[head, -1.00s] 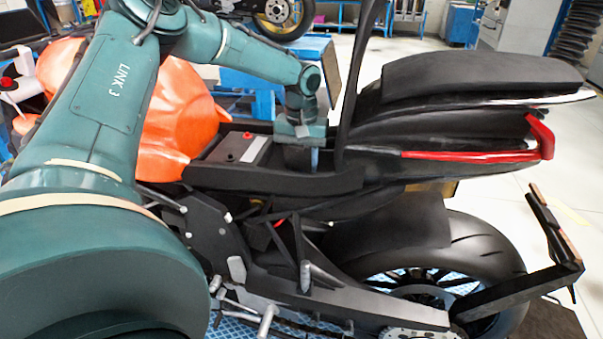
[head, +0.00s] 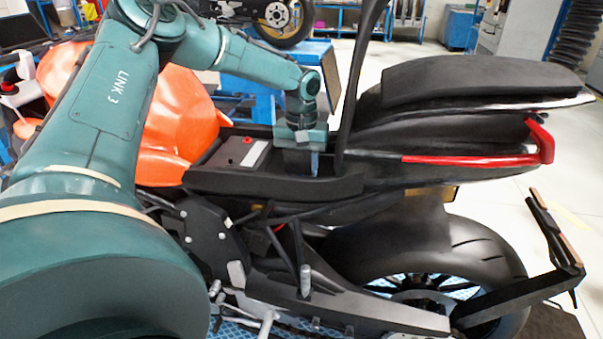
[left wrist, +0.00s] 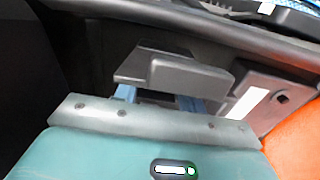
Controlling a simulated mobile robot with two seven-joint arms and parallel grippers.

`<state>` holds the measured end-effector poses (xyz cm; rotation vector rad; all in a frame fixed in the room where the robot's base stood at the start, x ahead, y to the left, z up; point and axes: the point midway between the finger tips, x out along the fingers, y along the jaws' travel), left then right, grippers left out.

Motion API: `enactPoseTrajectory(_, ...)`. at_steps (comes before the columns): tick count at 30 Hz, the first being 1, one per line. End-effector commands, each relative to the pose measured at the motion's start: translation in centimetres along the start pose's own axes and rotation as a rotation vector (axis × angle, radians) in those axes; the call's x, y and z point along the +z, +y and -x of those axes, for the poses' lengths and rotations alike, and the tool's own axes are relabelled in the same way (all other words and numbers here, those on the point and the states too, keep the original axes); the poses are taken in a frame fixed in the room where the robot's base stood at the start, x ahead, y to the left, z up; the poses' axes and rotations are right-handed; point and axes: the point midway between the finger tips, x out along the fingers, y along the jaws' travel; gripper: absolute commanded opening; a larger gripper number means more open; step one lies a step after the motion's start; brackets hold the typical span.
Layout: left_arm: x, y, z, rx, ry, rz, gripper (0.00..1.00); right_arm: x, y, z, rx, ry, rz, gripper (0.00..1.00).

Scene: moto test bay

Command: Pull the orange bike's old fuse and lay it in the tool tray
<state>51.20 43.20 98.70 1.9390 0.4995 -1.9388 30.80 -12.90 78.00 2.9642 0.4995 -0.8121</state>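The orange bike (head: 180,115) stands side-on, with its under-seat bay open and the black seat (head: 480,80) tilted up. My left gripper (head: 303,165) points down into the bay, just in front of the raised seat. In the left wrist view its two blue fingers (left wrist: 157,98) stand apart. They reach down by a dark grey stepped block (left wrist: 190,75), which may be the fuse box and hides the fingertips. I cannot make out the fuse or anything between the fingers. I cannot pick out the tool tray. My right gripper is out of view.
The battery (head: 240,151), with a red terminal, sits left of the gripper in the bay. The black tail frame (head: 275,185) edges the bay at the front. A thin black upright strut (head: 358,80) rises close to the right of the gripper. Blue benches stand behind.

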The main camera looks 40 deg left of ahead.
Motion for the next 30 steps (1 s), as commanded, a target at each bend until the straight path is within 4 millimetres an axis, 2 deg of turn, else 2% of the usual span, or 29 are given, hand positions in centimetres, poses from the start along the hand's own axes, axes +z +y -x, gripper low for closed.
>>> enactPoseTrajectory(8, 0.01, 0.03, 0.01, 0.000, -0.001, 0.000, 0.40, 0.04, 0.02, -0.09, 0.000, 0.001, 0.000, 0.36)
enactPoseTrajectory(23, 0.00, 0.03, 0.01, 0.000, 0.000, 0.000, 0.01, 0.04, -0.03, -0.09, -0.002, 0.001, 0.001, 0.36)
enactPoseTrajectory(30, 0.00, 0.03, 0.02, 0.000, 0.000, -0.001, 0.00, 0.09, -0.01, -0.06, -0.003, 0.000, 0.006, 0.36)
